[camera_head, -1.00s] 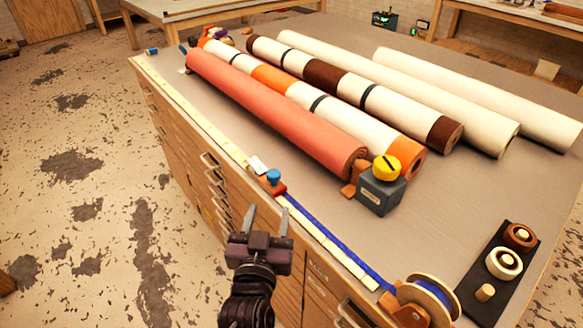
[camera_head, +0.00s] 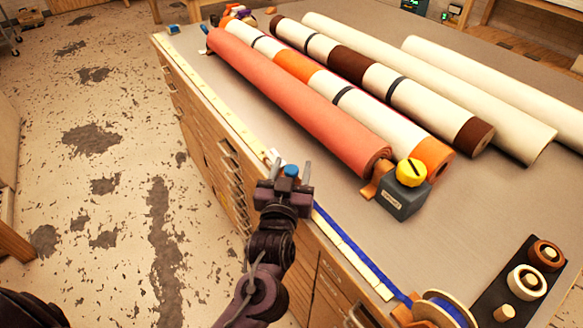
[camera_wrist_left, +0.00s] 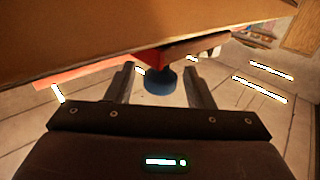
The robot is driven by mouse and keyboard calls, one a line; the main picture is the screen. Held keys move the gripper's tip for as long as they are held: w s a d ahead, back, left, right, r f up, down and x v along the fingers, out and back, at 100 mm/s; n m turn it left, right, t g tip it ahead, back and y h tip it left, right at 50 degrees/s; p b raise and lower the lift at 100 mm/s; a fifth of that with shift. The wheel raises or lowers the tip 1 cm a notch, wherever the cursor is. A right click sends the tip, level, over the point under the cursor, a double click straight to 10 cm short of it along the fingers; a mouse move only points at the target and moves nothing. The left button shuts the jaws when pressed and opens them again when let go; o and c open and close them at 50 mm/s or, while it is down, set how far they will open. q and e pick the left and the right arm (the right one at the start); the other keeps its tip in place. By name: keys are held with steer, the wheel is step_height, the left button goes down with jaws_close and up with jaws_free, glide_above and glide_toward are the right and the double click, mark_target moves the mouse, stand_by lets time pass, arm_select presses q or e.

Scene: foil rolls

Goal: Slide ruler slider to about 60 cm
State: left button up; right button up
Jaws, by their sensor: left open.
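The ruler (camera_head: 215,99) is a pale strip along the table's long near edge. Its slider shows a blue knob (camera_head: 291,170) in the head view; most of the slider body is hidden behind my gripper. My left gripper (camera_head: 290,172) is open at the knob. In the left wrist view the blue knob (camera_wrist_left: 161,81) stands between the two spread fingers, with a gap on both sides, and the red slider body (camera_wrist_left: 158,57) is just beyond it. The slider's reading is too small to tell. My right gripper is not in view.
A salmon roll (camera_head: 300,105) and several other rolls lie across the table. A grey block with a yellow top (camera_head: 405,200) stands right of the slider. A blue ribbon (camera_head: 345,243) runs beside the ruler to a spool (camera_head: 447,305). Wooden drawers (camera_head: 215,150) are below the edge.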

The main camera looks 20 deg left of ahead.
arm_select(q)
steer(key=shift+c, duration=0.5)
jaws_close()
steer(key=shift+w+a, duration=0.1)
steer(key=shift+w, duration=0.05)
steer(key=w+a, duration=0.4)
steer(key=a, duration=0.1)
steer(key=w+a+b, duration=0.1)
steer(key=w+a, duration=0.3)
steer(key=a, duration=0.1)
steer(key=w+a, duration=0.4)
steer(key=a, duration=0.2)
steer(key=shift+w+a, duration=0.1)
steer(key=shift+w, duration=0.15)
steer(key=w+a+b, duration=0.1)
steer(key=w+a, duration=0.2)
steer(key=w+a+b, duration=0.1)
steer(key=w+a, duration=0.2)
steer(key=a, duration=0.1)
steer(key=w+a+b, duration=0.1)
steer(key=w+a, duration=0.1)
steer(key=a, duration=0.2)
steer(key=shift+w+a+b, duration=0.15)
steer(key=shift+w+b, duration=0.15)
steer(key=shift+w, duration=0.1)
steer(key=shift+o, duration=0.5)
jaws_free()
